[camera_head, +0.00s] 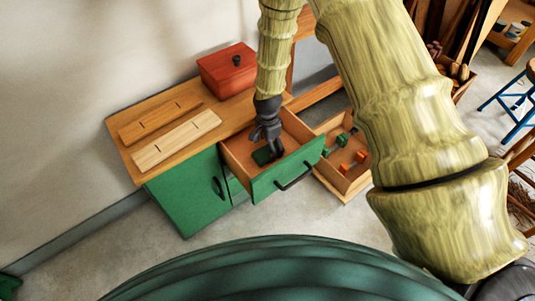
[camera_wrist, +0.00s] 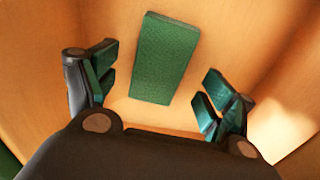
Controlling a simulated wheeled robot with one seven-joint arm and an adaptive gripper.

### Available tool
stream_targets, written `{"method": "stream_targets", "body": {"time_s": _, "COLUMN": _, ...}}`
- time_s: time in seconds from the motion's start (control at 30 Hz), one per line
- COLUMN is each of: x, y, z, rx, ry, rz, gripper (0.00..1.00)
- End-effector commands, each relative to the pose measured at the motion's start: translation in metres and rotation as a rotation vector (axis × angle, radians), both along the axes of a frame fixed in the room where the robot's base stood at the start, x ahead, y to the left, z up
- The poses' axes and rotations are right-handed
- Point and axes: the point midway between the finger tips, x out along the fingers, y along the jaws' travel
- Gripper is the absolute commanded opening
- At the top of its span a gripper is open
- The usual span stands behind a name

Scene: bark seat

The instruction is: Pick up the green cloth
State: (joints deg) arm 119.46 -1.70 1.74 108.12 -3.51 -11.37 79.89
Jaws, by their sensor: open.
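The green cloth (camera_wrist: 164,60) is a flat dark green rectangle lying on the wooden bottom of the open drawer (camera_head: 288,179). In the head view the cloth (camera_head: 262,156) shows only in part beside my gripper. My gripper (camera_head: 275,150) reaches down into the drawer from above. In the wrist view my gripper (camera_wrist: 158,95) is open, with one finger at the left and one at the right. The cloth lies between and beyond the fingertips, and neither finger touches it in that view. The gripper is empty.
The drawer's walls stand close around my gripper. A wooden-topped green cabinet (camera_head: 187,192) carries a red box (camera_head: 227,70) and two wooden boards (camera_head: 175,138). A wooden crate (camera_head: 345,185) with green and orange blocks stands right of the drawer. The floor in front is clear.

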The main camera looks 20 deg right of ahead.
Motion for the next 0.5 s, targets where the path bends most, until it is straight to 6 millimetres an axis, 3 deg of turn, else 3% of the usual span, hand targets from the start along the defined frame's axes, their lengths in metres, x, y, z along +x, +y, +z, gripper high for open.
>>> {"method": "stream_targets", "body": {"time_s": 0.2, "x": 0.001, "y": 0.0, "z": -0.025, "rx": 0.0, "ry": 0.0, "rz": 0.001, "gripper": 0.83}}
{"method": "stream_targets", "body": {"time_s": 0.43, "x": 0.001, "y": 0.0, "z": -0.027, "rx": 0.0, "ry": -0.001, "rz": 0.0, "gripper": 0.83}}
{"method": "stream_targets", "body": {"time_s": 0.5, "x": 0.001, "y": 0.0, "z": -0.027, "rx": 0.0, "ry": -0.001, "rz": 0.0, "gripper": 0.74}}
